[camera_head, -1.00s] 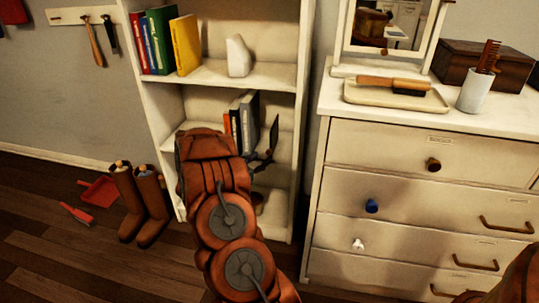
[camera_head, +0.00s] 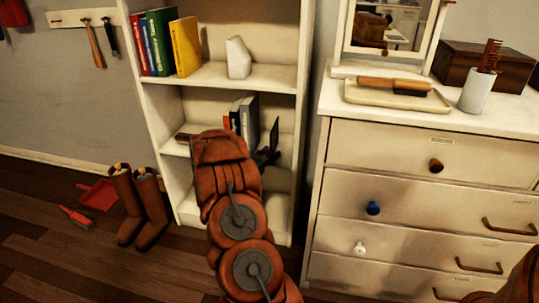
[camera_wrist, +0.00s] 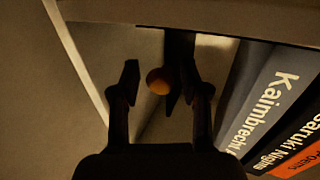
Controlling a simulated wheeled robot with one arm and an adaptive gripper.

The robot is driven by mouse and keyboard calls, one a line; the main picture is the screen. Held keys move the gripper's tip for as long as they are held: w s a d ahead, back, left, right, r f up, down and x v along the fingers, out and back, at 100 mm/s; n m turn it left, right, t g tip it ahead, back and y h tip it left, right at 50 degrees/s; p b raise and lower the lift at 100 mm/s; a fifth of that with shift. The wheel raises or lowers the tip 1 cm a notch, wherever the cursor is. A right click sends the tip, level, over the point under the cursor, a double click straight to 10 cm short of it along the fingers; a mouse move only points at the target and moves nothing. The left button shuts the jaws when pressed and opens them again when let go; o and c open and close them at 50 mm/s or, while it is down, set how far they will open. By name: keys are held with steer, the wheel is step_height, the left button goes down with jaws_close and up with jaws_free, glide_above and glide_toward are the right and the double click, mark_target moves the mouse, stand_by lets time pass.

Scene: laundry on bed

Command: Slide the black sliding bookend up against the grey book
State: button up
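The black bookend (camera_head: 274,134) stands upright on the middle shelf, right of the grey book (camera_head: 251,118), with a gap between them. In the wrist view the grey book (camera_wrist: 262,95) is at the right, and the dark upright plate of the bookend (camera_wrist: 178,48) is near the middle. My gripper (camera_head: 266,157) is low in front of the bookend in the head view. In the wrist view my gripper (camera_wrist: 160,82) has its fingers apart, with a round orange-brown knob (camera_wrist: 159,80) showing between them. I cannot tell whether a finger touches the bookend.
A black book and an orange book (camera_wrist: 300,160) stand beside the grey one. The upper shelf (camera_head: 220,76) holds several books and a white block (camera_head: 238,58). A white dresser (camera_head: 400,165) stands right of the bookcase, boots (camera_head: 140,205) at its left.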

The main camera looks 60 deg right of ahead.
jaws_close()
stand_by(0.3)
steer(key=shift+w, duration=0.1)
